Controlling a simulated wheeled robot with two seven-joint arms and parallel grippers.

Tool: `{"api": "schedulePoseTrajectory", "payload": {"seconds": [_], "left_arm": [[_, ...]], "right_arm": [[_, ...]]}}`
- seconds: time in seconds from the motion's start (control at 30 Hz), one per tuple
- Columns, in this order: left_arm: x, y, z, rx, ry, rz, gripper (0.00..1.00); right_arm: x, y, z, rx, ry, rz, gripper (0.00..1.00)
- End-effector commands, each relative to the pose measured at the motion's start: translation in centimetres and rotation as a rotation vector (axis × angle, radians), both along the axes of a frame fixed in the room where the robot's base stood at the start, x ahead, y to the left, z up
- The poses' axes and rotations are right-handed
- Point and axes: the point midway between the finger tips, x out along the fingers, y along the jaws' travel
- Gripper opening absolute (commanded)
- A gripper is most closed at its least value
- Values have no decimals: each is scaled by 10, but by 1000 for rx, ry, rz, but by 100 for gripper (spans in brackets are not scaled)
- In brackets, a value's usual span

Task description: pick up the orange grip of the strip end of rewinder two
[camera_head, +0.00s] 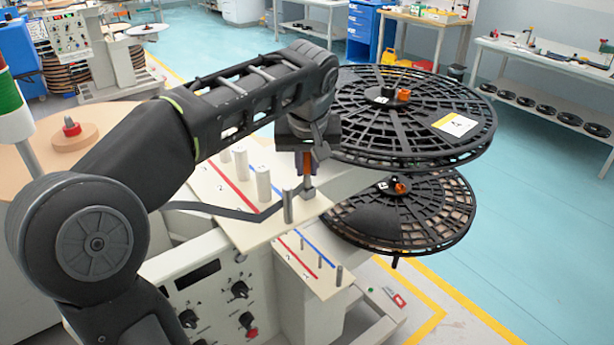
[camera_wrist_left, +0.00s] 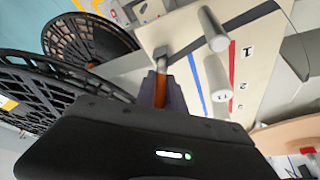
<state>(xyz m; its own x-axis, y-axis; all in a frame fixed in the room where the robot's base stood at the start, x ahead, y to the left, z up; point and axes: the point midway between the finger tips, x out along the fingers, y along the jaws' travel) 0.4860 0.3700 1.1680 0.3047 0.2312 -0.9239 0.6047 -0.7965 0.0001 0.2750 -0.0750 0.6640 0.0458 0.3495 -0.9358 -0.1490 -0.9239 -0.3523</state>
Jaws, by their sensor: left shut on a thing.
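My left gripper (camera_head: 306,170) comes down above the cream guide plate (camera_head: 232,222) and is shut on the orange grip (camera_head: 307,163). The wrist view also shows the orange grip (camera_wrist_left: 160,92) upright between the two dark fingers. A grey metal piece (camera_head: 307,190) shows just below the grip, near the plate's right edge. A dark strip (camera_head: 225,211) runs from the left across the plate to a grey post (camera_head: 288,207). I cannot tell how the strip joins the grip. My right gripper is in neither view.
White posts (camera_head: 264,184) stand on the plate beside red and blue lines. A large black reel (camera_head: 390,115) lies right of my gripper, with a smaller reel (camera_head: 400,212) below it. A lower plate (camera_head: 312,268) carries thin pins. Open floor lies to the right.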

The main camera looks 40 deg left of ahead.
Motion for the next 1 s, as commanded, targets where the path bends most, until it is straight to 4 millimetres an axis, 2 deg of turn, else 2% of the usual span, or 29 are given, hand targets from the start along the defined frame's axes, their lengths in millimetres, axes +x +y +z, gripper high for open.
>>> {"api": "schedulePoseTrajectory", "payload": {"seconds": [0.47,0.63,0.77,0.9,0.93,1.0], "left_arm": [[0,0,0,0,0,0,0],[1,0,8,0,-2,0,0],[1,0,26,-1,-5,1,0],[1,-1,54,-1,-5,-2,0],[1,0,67,0,-3,-1,0],[0,0,82,0,-1,0,0]], "right_arm": [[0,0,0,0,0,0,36],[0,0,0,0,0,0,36],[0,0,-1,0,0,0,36],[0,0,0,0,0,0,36],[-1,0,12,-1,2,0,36],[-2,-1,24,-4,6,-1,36]]}}
